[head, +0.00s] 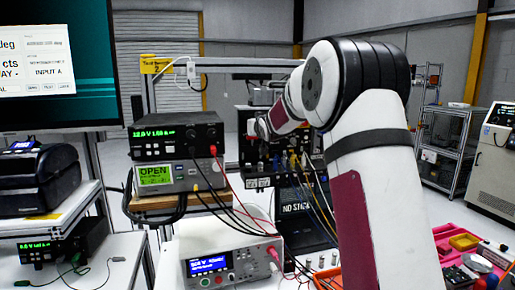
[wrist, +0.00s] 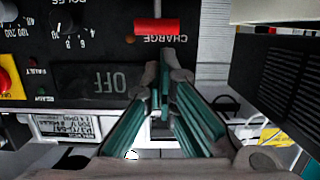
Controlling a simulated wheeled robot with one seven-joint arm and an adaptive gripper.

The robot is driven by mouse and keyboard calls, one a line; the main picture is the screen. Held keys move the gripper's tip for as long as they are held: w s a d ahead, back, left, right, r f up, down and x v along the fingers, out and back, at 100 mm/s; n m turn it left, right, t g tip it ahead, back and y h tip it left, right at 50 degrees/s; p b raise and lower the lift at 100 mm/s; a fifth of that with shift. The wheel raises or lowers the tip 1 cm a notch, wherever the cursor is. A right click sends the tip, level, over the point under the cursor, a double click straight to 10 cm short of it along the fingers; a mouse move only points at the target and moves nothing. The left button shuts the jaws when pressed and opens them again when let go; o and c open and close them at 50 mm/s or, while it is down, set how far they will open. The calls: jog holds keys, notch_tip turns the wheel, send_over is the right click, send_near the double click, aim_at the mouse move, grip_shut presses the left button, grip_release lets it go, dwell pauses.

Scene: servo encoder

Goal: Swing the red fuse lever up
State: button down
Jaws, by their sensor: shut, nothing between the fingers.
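The red fuse lever (wrist: 157,26) shows in the wrist view as a short red bar at the top middle of a black panel (wrist: 90,50), beside the word CHARGE. My gripper (wrist: 167,68) has its teal-sided fingers drawn together, with nothing between them. The fingertips are just below the lever in the picture; I cannot tell whether they touch it. In the head view my arm reaches to the black equipment at the centre and hides the lever and most of the gripper.
The panel carries a dark dial (wrist: 62,22), a yellow-and-red switch (wrist: 8,80) and an OFF label (wrist: 108,79). A dark vented box (wrist: 285,75) is at the right. In the head view, stacked instruments (head: 177,138) with hanging cables stand left of my arm.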

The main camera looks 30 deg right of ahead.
jog(key=s+a+r+p, duration=0.1)
jog(key=s+a+r, duration=0.1)
jog(key=s+r, duration=0.5)
notch_tip(320, 180, up, 2)
jog(key=shift+s+r, duration=0.1)
jog(key=shift+s, duration=0.15)
jog(key=shift+a, duration=0.1)
